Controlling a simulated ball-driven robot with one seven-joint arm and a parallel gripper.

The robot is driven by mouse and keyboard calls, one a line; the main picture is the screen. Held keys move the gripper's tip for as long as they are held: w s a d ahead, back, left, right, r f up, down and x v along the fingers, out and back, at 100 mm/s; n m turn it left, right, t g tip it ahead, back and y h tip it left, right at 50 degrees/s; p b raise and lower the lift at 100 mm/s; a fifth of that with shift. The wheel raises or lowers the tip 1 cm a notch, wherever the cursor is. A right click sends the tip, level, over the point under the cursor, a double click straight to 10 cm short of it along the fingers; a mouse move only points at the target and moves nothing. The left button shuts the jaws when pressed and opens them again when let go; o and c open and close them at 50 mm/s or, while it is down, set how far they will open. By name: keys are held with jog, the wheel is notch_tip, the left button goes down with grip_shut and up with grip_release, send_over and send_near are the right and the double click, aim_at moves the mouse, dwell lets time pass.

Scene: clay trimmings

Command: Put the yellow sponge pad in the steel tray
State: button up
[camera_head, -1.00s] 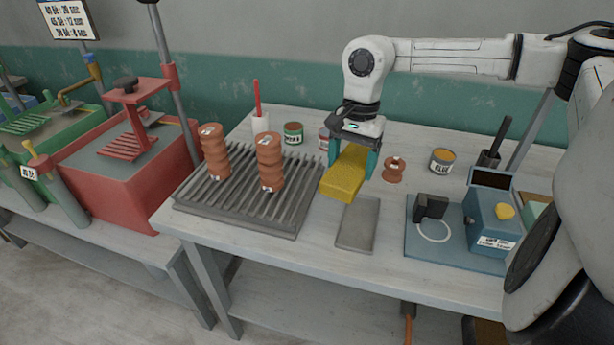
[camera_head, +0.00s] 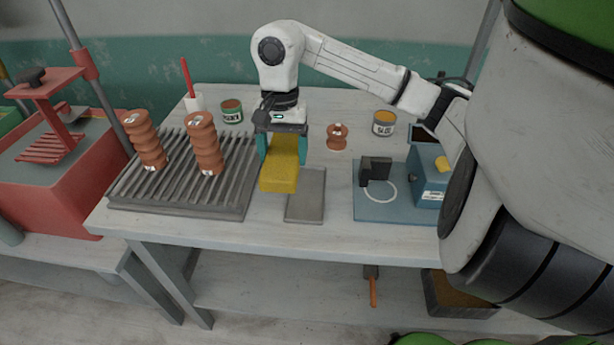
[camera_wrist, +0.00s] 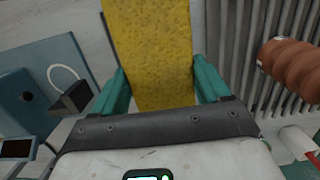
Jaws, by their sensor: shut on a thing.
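My gripper (camera_head: 283,148) has teal fingers and is shut on the yellow sponge pad (camera_head: 279,178), one finger on each side. The pad sticks out toward the front edge of the workbench and appears held above the top. In the wrist view the pad (camera_wrist: 150,45) lies between the two fingers (camera_wrist: 160,88) and runs out past the top of the picture. A flat grey metal tray (camera_head: 307,203) lies on the bench just right of and below the pad in the head view. The pad hides part of the bench behind it.
A ribbed grey rack (camera_head: 232,208) with two stacks of brown spools (camera_head: 205,145) stands left of the pad. A single spool (camera_head: 337,137), a tin (camera_head: 383,122) and a blue device (camera_head: 430,175) are to the right. Bare bench lies between tray and device.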

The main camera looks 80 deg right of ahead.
send_over(308, 195)
jog(key=w, duration=0.1)
notch_tip(308, 195, down, 5)
jog(key=shift+d+p, duration=0.15)
jog(key=shift+p, duration=0.2)
jog(key=f, duration=0.1)
jog(key=f+p, duration=0.1)
jog(key=f, duration=0.1)
jog(key=shift+s+d+f, duration=0.1)
jog(key=shift+s+f, duration=0.1)
jog(key=shift+s, duration=0.1)
jog(key=shift+f, duration=0.3)
jog(key=shift+f+b, duration=0.35)
jog(key=shift+b, duration=0.1)
jog(key=o, duration=0.8)
jog(key=shift+c, duration=0.2)
jog(key=o, duration=0.4)
jog(key=shift+f, duration=0.15)
jog(key=shift+s, duration=0.1)
